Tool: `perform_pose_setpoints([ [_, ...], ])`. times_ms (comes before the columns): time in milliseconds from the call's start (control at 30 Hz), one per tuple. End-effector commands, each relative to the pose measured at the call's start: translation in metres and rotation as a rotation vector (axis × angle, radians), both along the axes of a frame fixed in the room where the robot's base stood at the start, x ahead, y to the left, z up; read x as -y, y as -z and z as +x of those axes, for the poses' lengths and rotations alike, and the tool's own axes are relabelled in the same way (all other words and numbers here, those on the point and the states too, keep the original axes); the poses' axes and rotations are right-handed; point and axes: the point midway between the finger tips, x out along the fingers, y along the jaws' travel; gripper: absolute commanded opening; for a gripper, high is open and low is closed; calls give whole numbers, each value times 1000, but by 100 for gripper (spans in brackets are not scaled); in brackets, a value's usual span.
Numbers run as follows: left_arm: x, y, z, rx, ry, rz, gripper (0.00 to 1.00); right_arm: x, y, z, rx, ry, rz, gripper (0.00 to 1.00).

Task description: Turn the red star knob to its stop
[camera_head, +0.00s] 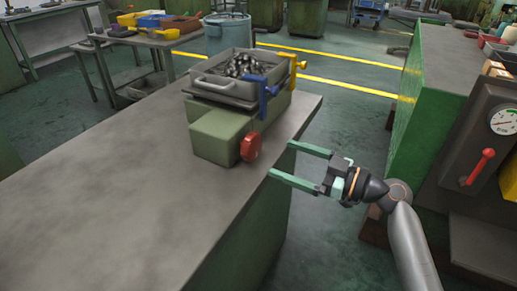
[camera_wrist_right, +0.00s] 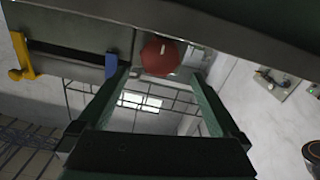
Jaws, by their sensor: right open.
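The red star knob (camera_head: 250,146) sits on the right end of a green block (camera_head: 216,136) on the grey workbench. A blue lever (camera_head: 267,94) and a yellow lever (camera_head: 292,66) stand behind it. My right gripper (camera_head: 279,160) is open and empty, its two green fingers pointing left toward the knob, with a gap between fingertips and knob. In the right wrist view the red knob (camera_wrist_right: 159,55) shows between the open fingers (camera_wrist_right: 165,82), near the far ends. The blue lever (camera_wrist_right: 111,66) is close to the left finger there. My left gripper is not in view.
A grey tray (camera_head: 225,84) of metal parts sits on the machine. The grey bench top (camera_head: 100,190) is clear to the left. On the right stand a green cabinet (camera_head: 425,120) and a panel with a gauge (camera_head: 503,120) and red lever (camera_head: 478,166). Open floor lies between.

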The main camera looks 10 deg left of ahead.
Motion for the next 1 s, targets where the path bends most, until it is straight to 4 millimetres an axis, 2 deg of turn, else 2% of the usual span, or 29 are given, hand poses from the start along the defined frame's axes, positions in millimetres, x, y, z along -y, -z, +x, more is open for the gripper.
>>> perform_pose_setpoints([
  [100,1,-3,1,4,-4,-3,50,-25,-1,10,-1,-2,2,100],
  [333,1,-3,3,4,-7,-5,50,-59,-1,25,-1,0,3,100],
  [500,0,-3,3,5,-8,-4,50,-69,0,30,-1,0,0,100],
  [800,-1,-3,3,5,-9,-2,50,-71,1,31,0,1,-1,100],
  [1000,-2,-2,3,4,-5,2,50,-71,1,30,-1,1,0,78],
])
